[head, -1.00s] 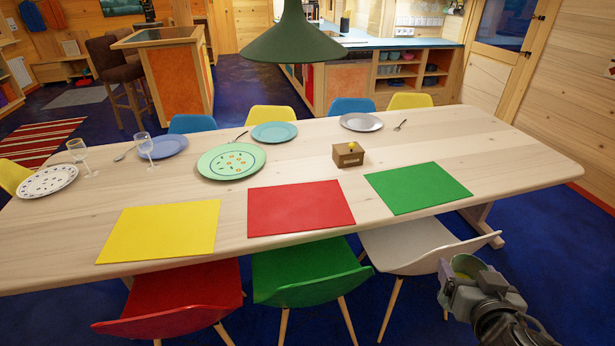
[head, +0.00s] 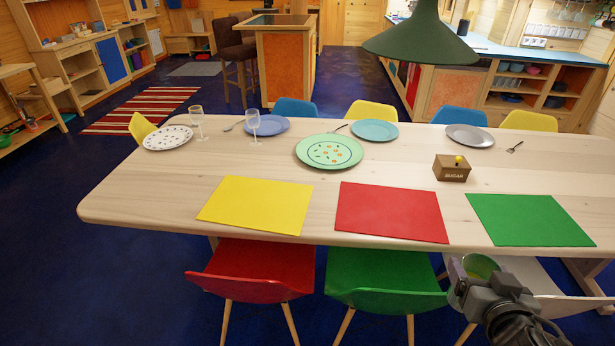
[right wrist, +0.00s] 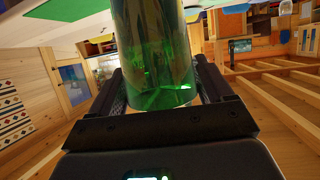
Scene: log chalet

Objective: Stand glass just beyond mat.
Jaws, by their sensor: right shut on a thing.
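My right gripper (head: 470,272) is shut on a green glass (head: 482,266), in front of the table's near edge by the white chair. In the right wrist view the glass (right wrist: 155,55) is see-through green and sits between the two fingers; its upper part is cut off by the frame. Three mats lie along the near side of the table: a yellow mat (head: 255,204), a red mat (head: 390,211) and a green mat (head: 529,219). My left gripper is not in view.
On the wooden table (head: 150,195), a sugar box (head: 452,168) stands beyond the gap between the red and green mats. A green patterned plate (head: 329,151) lies beyond the yellow and red mats. Two wine glasses (head: 254,125) stand at the far left. Chairs line the near edge.

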